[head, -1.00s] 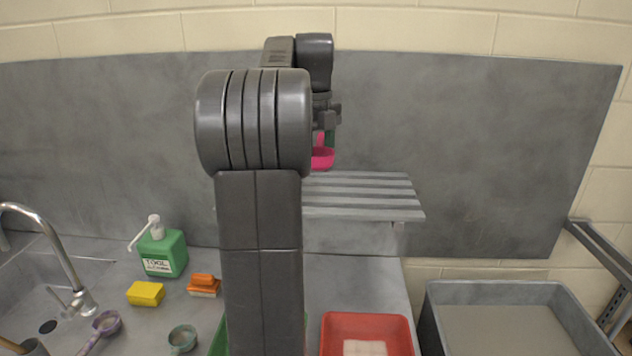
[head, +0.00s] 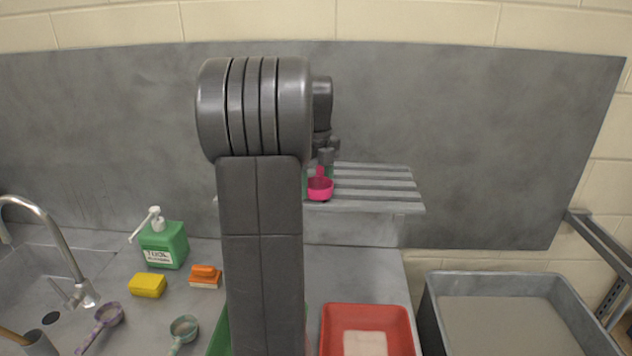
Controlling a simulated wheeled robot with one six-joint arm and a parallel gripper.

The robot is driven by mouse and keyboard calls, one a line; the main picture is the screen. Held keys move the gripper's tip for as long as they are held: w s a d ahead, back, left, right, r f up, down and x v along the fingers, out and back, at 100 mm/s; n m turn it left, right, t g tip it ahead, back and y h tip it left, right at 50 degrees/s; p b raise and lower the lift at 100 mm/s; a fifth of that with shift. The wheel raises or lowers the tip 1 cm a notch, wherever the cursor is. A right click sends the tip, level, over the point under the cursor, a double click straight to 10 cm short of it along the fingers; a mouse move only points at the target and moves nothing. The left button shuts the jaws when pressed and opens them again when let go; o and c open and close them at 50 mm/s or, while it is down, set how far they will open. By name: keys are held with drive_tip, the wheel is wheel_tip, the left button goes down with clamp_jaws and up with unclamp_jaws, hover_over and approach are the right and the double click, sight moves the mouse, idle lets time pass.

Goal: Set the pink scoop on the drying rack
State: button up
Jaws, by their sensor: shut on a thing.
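The pink scoop (head: 320,189) shows just right of my arm, at the front part of the slatted grey drying rack (head: 385,191). My gripper (head: 325,160) is above it, partly hidden behind my arm, and is shut on the scoop. The scoop's bowl appears at the level of the slats; I cannot tell whether it touches them. The left part of the rack is hidden behind my arm.
A red tub (head: 366,318) and a grey mortar tub (head: 510,300) stand at the lower right. A green soap bottle (head: 165,245), yellow sponge (head: 147,285), orange brush (head: 205,277), purple scoop (head: 108,315) and teal scoop (head: 184,328) are at left. The rack's right side is clear.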

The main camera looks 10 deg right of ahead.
drive_tip(key=shift+f, duration=0.15)
drive_tip(key=o, duration=1)
drive_tip(key=shift+o, duration=0.2)
wheel_tip(320, 180, up, 12)
